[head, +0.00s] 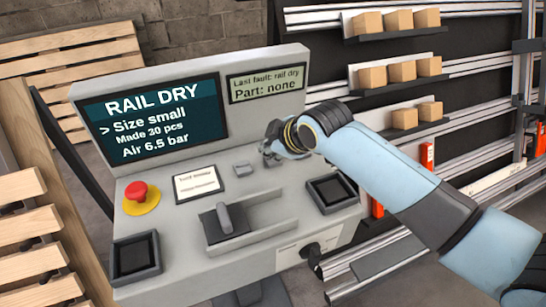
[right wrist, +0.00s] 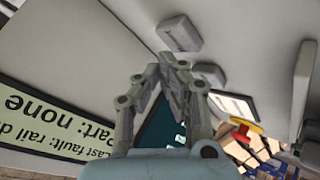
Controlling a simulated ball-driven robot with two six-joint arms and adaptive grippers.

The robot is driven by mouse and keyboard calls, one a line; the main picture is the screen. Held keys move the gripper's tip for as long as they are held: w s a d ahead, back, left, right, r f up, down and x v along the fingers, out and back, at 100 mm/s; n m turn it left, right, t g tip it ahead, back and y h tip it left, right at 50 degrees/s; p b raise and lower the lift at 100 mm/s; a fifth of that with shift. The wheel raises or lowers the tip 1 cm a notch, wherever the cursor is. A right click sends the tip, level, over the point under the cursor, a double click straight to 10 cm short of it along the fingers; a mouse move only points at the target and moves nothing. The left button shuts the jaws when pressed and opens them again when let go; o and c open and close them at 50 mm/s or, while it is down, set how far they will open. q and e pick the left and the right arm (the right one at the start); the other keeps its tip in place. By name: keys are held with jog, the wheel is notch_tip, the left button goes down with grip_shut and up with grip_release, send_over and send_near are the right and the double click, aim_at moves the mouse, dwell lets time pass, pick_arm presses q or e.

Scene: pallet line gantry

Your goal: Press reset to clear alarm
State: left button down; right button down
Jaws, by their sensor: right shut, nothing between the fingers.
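The grey console (head: 180,85) has a dark screen (head: 152,114) reading "RAIL DRY, Size small, Made 30 pcs, Air 6.5 bar". A smaller display (head: 266,84) reads "Last fault: rail dry, Part: none", and part of it shows upside down in the right wrist view (right wrist: 40,122). A small grey button (head: 243,169) sits on the panel; the right wrist view shows two grey blocks, one near the fingertips (right wrist: 180,33) and one beside them (right wrist: 208,75). I see no readable reset label. My right gripper (head: 268,151) is shut and empty, close over the panel; contact cannot be told. My left gripper is out of view.
A red mushroom button (head: 137,191) on a yellow base stands left. A card (head: 198,184), a lever (head: 225,217) and two black-rimmed trays (head: 136,258) (head: 332,193) are on the panel. Shelves with boxes (head: 399,19) stand right, wooden pallets (head: 75,70) left.

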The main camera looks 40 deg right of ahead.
aim_at(270, 159)
jog(key=shift+f, duration=0.2)
jog(key=shift+f, duration=0.2)
jog(key=shift+f, duration=0.5)
dwell(1.0)
jog(key=shift+r, duration=0.15)
jog(key=shift+r+p, duration=0.75)
jog(key=shift+p, duration=0.15)
notch_tip(270, 159, up, 5)
jog(key=p, duration=0.5)
jog(key=shift+p, duration=0.3)
